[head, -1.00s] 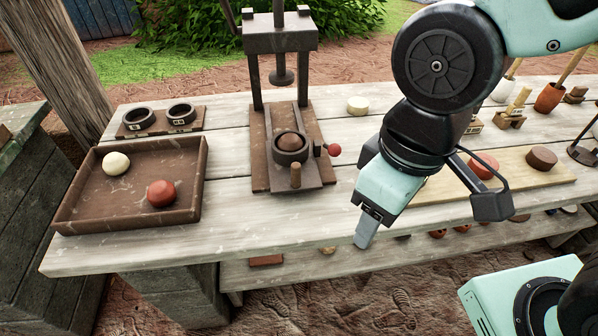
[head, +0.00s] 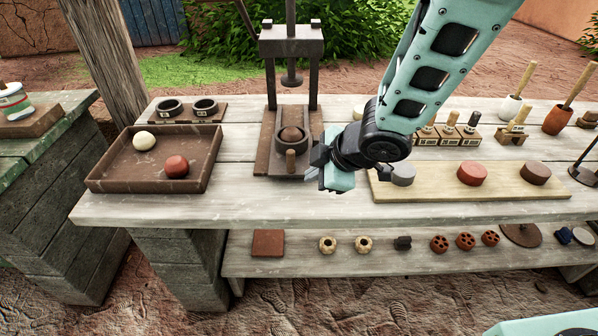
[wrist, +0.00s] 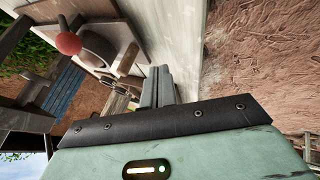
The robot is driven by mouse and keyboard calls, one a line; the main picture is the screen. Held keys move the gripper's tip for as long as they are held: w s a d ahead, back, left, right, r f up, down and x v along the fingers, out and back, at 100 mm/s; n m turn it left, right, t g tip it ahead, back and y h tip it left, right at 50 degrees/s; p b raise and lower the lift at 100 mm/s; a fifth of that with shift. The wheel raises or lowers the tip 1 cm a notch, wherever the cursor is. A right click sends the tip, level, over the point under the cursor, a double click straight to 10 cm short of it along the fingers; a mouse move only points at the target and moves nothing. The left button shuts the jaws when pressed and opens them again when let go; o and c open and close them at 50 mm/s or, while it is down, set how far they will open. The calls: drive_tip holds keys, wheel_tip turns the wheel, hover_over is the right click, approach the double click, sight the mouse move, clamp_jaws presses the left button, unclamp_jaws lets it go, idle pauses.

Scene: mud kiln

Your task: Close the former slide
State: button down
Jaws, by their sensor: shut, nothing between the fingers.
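The former slide (head: 276,165) sits on the brown base of the dark press (head: 291,48). A dark ring mould with a brown clay ball (head: 291,134) is on it, and an upright wooden peg (head: 291,160) stands at its front end. The slide appears drawn forward of the press ram. My gripper (head: 310,178) is shut and empty, just right of the peg and low over the table. In the wrist view its fingers (wrist: 158,86) lie together, with the peg (wrist: 128,59) and a red knob (wrist: 68,43) beyond. My wrist hides the knob in the head view.
A brown tray (head: 100,178) with a cream ball (head: 144,141) and a red ball (head: 176,166) stands left. A pale board (head: 440,190) with several clay discs lies right. Stamps (head: 448,130) stand behind it. The table front between tray and board is clear.

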drive_tip(key=x, duration=0.6)
drive_tip(key=shift+w+a+f, duration=0.1)
drive_tip(key=shift+f, duration=0.15)
drive_tip(key=w, duration=0.1)
drive_tip(key=w+p, duration=0.1)
drive_tip(key=shift+w+a+r, duration=0.1)
drive_tip(key=shift+w+r, duration=0.1)
drive_tip(key=shift+w, duration=0.1)
drive_tip(key=shift+w+a+f+p, duration=0.15)
drive_tip(key=shift+w+p, duration=0.25)
drive_tip(key=shift+w, duration=0.3)
drive_tip(key=shift+w, duration=0.15)
